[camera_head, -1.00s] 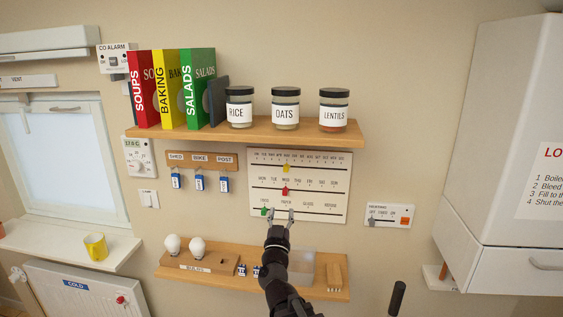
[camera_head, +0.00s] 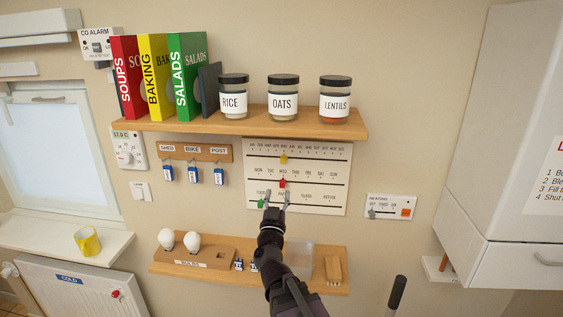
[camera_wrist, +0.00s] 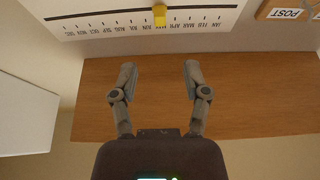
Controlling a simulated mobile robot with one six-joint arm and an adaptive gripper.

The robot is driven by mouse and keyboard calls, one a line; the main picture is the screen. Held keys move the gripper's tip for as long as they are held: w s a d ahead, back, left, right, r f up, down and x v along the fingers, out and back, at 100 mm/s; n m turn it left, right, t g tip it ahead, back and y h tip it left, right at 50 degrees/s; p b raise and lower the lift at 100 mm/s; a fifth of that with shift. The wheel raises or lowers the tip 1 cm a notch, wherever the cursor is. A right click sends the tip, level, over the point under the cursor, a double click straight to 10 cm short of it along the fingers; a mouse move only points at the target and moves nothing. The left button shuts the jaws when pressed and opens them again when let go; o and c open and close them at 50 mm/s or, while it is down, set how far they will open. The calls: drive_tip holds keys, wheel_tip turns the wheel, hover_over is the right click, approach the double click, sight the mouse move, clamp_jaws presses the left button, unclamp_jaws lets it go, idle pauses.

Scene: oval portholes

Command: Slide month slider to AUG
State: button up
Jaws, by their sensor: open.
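The white slider board (camera_head: 320,200) hangs on the wall under the shelf, with three slots. The yellow month slider (camera_head: 283,158) sits in the top slot. In the wrist view the board is upside down and the yellow slider (camera_wrist: 159,15) stands about at MAY, next to APR; AUG (camera_wrist: 106,28) is to its left there. My gripper (camera_head: 276,197) is open and empty, in front of the board's lower part in the head view. In the wrist view its fingers (camera_wrist: 159,76) are spread, with the slider beyond the gap between them, apart from it.
A red slider (camera_head: 282,183) and a green slider (camera_head: 261,203) sit in the lower slots. The wooden shelf (camera_head: 240,126) with jars and books juts out above the board. A lower shelf (camera_head: 215,275) holds bulbs and small items. Key tags hang left of the board.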

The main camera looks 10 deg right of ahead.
sight(283, 162)
drive_tip(key=p+x, duration=0.5)
drive_tip(key=x, duration=0.8)
drive_tip(key=shift+w+d+r, duration=0.1)
drive_tip(key=shift+w+r, duration=0.05)
drive_tip(key=shift+w, duration=0.05)
clamp_jaws()
